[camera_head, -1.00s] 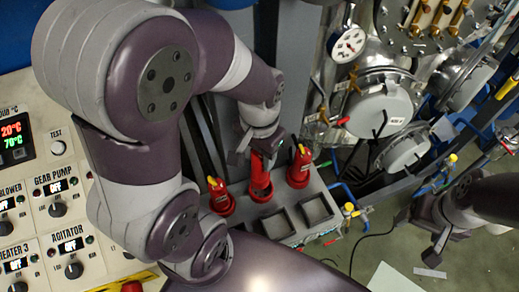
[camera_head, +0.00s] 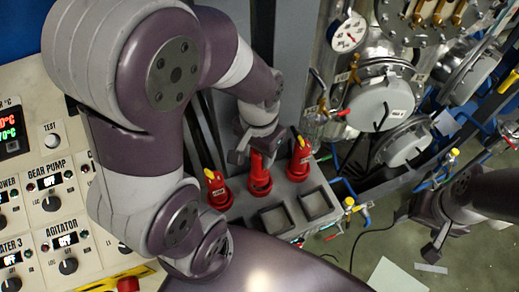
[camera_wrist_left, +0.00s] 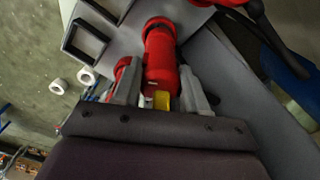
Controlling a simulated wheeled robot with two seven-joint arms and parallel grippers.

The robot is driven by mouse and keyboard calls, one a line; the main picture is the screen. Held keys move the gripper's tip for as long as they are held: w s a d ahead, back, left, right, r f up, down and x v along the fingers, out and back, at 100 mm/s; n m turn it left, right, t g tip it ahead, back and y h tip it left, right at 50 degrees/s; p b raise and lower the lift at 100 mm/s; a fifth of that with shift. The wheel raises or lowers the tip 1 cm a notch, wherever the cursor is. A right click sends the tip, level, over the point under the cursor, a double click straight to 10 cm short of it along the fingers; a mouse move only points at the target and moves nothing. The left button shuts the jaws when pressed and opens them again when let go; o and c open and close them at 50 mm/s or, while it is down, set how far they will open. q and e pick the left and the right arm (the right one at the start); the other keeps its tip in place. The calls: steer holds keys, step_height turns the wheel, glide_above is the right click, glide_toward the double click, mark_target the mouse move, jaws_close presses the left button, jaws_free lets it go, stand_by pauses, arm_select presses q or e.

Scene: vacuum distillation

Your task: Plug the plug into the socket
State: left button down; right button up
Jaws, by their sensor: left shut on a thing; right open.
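My left gripper (camera_head: 255,150) is shut on a red plug (camera_head: 257,163) at the middle of the grey socket box. In the left wrist view its two grey fingers (camera_wrist_left: 160,95) close around the red body (camera_wrist_left: 160,62), with a yellow part (camera_wrist_left: 162,100) between them. The plug lines up with the middle red socket (camera_head: 260,187) and appears to meet it; how deep it sits is hidden. My right gripper (camera_head: 434,250) is open and empty at the right, over the floor.
Red connectors with yellow parts stand to the left (camera_head: 217,190) and right (camera_head: 299,162) of the plug. The box has square openings (camera_head: 275,219) in front. A control panel (camera_head: 100,215) is at the left; metal vessels (camera_head: 385,100) and pipes stand at the right.

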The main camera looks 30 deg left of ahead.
arm_select(q)
steer(key=shift+p, duration=0.35)
stand_by(0.7)
steer(key=shift+f+b, duration=1.6)
steer(key=shift+f, duration=0.45)
steer(key=c, duration=0.5)
jaws_free()
step_height(320, 180, up, 7)
steer(key=shift+b, duration=0.6)
step_height(320, 180, up, 6)
steer(key=p, duration=0.4)
steer(key=shift+s+p, duration=0.1)
steer(key=shift+p, duration=0.2)
steer(key=shift+f, duration=0.1)
